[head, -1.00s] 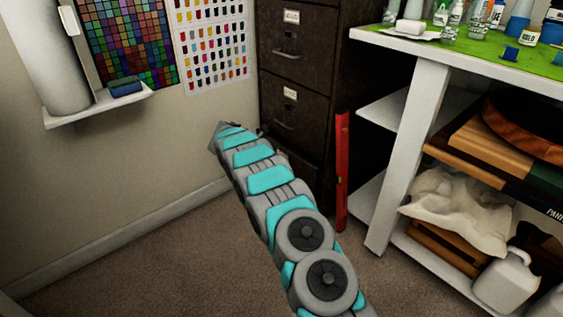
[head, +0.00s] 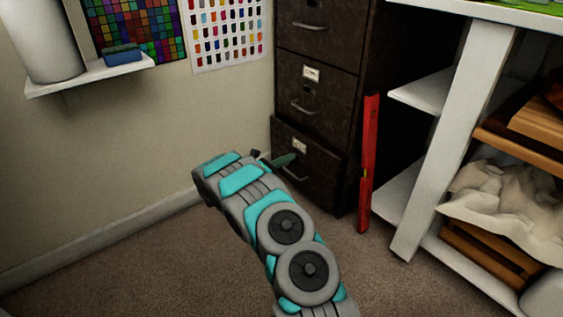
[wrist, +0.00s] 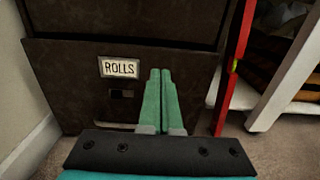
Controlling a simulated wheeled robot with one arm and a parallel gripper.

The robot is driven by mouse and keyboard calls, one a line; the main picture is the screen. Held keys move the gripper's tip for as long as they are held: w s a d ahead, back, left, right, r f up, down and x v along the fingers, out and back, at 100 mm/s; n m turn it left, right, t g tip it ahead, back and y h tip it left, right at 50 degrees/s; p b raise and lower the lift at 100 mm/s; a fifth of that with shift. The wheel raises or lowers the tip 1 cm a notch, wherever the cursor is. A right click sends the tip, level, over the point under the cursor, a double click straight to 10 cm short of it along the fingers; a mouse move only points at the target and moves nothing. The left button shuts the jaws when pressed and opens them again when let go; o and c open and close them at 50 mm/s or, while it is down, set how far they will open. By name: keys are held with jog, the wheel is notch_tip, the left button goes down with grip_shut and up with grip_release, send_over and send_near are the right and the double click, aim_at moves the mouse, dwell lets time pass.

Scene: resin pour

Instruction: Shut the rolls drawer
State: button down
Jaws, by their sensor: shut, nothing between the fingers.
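The rolls drawer (head: 318,171) is the bottom drawer of a dark brown filing cabinet (head: 318,88). Its front (wrist: 75,90) fills much of the wrist view and carries a white label (wrist: 119,67) reading ROLLS. The drawer front seems to stand out slightly from the drawer above. Its handle (head: 295,172) shows below the label, partly hidden by my gripper. My gripper (head: 289,159) is shut and empty, its green fingers together. In the wrist view the fingertips (wrist: 160,73) are in front of the drawer, right of the label. I cannot tell whether they touch it.
A red spirit level (head: 368,160) stands upright just right of the cabinet. A white shelf unit (head: 450,145) with boards and crumpled cloth is further right. A wall shelf (head: 90,76) is at the upper left. The carpet (head: 140,270) at the lower left is clear.

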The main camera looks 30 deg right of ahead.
aim_at(314, 145)
jog(key=d, duration=0.6)
jog(key=d+b, duration=0.1)
jog(key=d, duration=0.2)
jog(key=shift+w+d, duration=0.4)
jog(key=shift+d, duration=0.1)
jog(key=d, duration=0.4)
jog(key=shift+w+d, duration=0.15)
jog(key=shift+d, duration=0.15)
jog(key=shift+w+r, duration=0.1)
jog(key=shift+d, duration=0.1)
jog(key=a, duration=1.4)
jog(key=shift+s+a+p, duration=0.3)
jog(key=shift+s+p, duration=0.05)
jog(key=shift+p, duration=0.05)
